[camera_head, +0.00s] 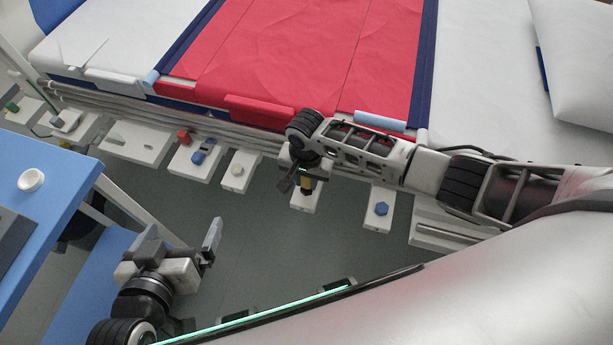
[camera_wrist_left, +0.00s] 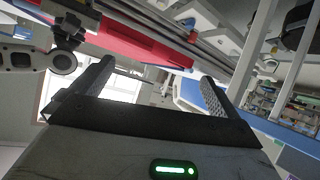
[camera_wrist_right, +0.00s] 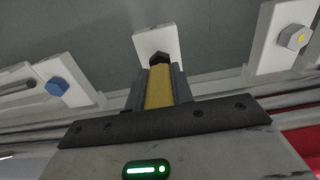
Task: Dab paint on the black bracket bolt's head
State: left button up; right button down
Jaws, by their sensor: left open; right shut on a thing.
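My right gripper (camera_head: 300,182) is shut on a yellow block-like tool (camera_wrist_right: 159,88), which also shows in the head view (camera_head: 308,185). The tool points at a white bracket (camera_wrist_right: 157,38) below the bed rail. A black hexagonal bolt head (camera_wrist_right: 158,59) shows on this bracket just past the tool's end. I cannot tell whether tool and bolt touch; the tool's tip is hidden. No paint is visible on the black head. My left gripper (camera_head: 212,243) is open and empty, low at the left, away from the brackets.
Neighbouring brackets carry a blue bolt (camera_head: 381,208), a pale bolt with a yellow spot (camera_head: 237,169), another blue bolt (camera_head: 198,157) and a red one (camera_head: 184,136). A round white dish (camera_head: 31,180) sits on the blue table (camera_head: 60,165). The bed with a red cover (camera_head: 290,50) lies behind.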

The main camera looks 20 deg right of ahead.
dwell(0.3)
notch_tip(320, 180, up, 5)
jog(key=p, duration=0.5)
jog(key=shift+r+p, duration=0.1)
jog(key=shift+p, duration=0.25)
jog(key=shift+r+p, duration=0.35)
jog(key=shift+p, duration=0.1)
jog(key=shift+r, duration=0.1)
pick_arm(q)
jog(key=shift+s+a+r+g+y, duration=0.1)
jog(key=shift+a+r+g+y, duration=0.1)
jog(key=shift+r, duration=0.3)
jog(key=shift+s+a+r+g+y, duration=0.1)
jog(key=shift+a+r+y, duration=0.1)
jog(key=shift+r, duration=0.3)
